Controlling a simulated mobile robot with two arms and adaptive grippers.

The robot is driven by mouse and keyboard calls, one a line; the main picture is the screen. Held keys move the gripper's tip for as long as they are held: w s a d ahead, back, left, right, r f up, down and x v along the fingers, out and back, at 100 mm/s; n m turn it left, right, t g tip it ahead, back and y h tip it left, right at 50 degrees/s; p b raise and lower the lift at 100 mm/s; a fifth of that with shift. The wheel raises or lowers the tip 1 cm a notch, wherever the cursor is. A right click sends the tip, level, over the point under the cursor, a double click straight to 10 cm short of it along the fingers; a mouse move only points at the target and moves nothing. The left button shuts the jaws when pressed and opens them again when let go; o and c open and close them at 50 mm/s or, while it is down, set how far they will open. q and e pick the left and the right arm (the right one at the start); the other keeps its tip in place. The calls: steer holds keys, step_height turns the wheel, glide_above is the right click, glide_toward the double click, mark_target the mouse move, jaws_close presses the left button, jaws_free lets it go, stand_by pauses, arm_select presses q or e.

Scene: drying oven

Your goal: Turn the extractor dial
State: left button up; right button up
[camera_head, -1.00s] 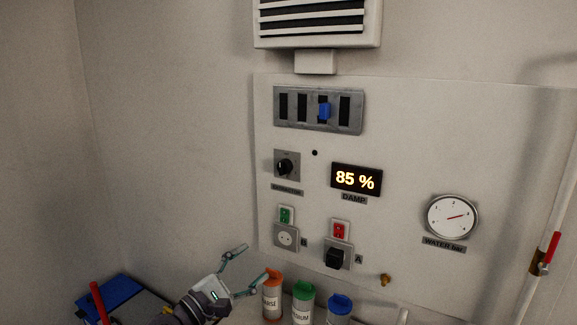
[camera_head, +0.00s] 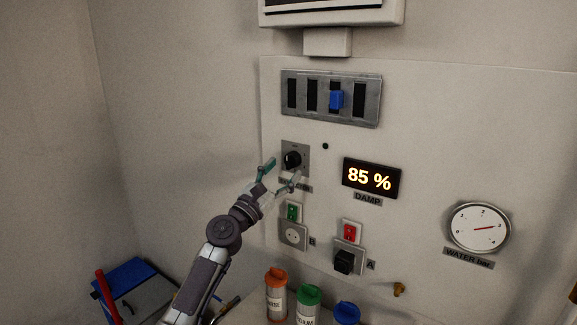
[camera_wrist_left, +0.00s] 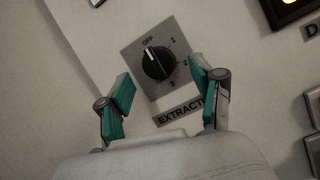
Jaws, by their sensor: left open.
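The extractor dial (camera_head: 292,159) is a black round knob on a grey square plate on the wall panel. In the left wrist view the dial (camera_wrist_left: 158,62) has marks OFF, 1, 2 and 3 around it, and its white line points up toward OFF. My left gripper (camera_head: 281,174) is open, just below and in front of the dial. In the left wrist view its teal fingers (camera_wrist_left: 164,88) stand wide apart on either side of the dial plate's lower part, with nothing between them. The EXTRACTOR label is partly hidden by the right finger. My right gripper is not in view.
A display (camera_head: 372,178) reading 85 % is right of the dial. A slotted grey plate with a blue slider (camera_head: 336,99) is above. Sockets (camera_head: 293,235) with green and red switches are below. Several capped bottles (camera_head: 277,295) stand at the bottom.

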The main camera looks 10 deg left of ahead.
mark_target(291, 160)
arm_select(q)
steer(key=shift+w+d+r, duration=0.2)
steer(key=shift+w+r, duration=0.15)
steer(key=shift+w, duration=0.2)
steer(key=shift+w+d+r, duration=0.15)
steer(key=shift+w, duration=0.1)
steer(key=shift+w+d+r, duration=0.1)
steer(key=shift+w, duration=0.25)
steer(key=shift+c, duration=0.3)
steer(key=shift+s, duration=0.1)
steer(key=c, duration=1)
steer(key=shift+c, duration=0.4)
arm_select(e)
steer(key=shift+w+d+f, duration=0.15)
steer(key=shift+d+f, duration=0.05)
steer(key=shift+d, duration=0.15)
